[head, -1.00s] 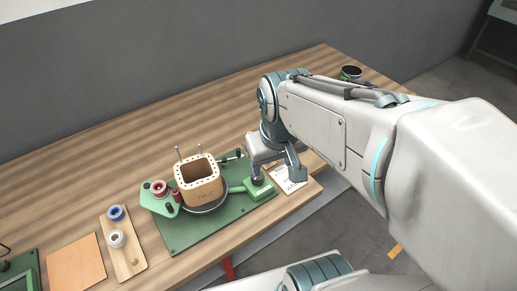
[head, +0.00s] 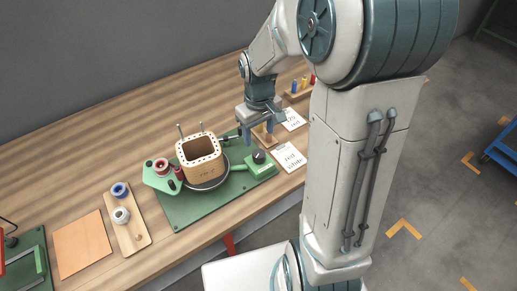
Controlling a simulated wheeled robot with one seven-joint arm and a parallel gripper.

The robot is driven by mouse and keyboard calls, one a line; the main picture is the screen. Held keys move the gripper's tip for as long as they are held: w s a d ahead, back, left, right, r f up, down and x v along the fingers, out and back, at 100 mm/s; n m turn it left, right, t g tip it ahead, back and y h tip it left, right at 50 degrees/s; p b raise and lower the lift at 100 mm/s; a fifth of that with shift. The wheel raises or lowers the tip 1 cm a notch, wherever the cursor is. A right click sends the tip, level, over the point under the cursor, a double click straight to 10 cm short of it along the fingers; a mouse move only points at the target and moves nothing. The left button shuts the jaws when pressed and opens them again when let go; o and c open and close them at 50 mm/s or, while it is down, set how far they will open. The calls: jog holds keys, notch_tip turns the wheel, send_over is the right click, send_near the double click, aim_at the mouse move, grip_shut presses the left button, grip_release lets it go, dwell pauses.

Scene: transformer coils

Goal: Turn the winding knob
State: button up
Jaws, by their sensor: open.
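The winding machine is a green base plate (head: 215,204) with a tan, square coil former (head: 201,157) standing on a dark round turntable (head: 206,184). A green control box (head: 254,168) sits at the plate's right end, with a black knob (head: 259,157) on its top; I take this for the winding knob. My gripper (head: 259,137) points down with its fingers apart and empty. In the picture it is just above and behind the knob, and no contact shows. Its exact height over the bench is hard to tell.
Printed cards (head: 289,157) lie right of the control box. A rack of coloured pegs (head: 299,88) stands farther back. A wooden board with two spools (head: 125,225) and an orange sheet (head: 82,245) lie left. A green spool holder (head: 158,178) is beside the former.

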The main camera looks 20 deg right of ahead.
aim_at(259, 153)
notch_tip(259, 153, down, 9)
jog(key=shift+r, duration=0.1)
jog(key=shift+c, duration=0.4)
jog(key=c, duration=0.9)
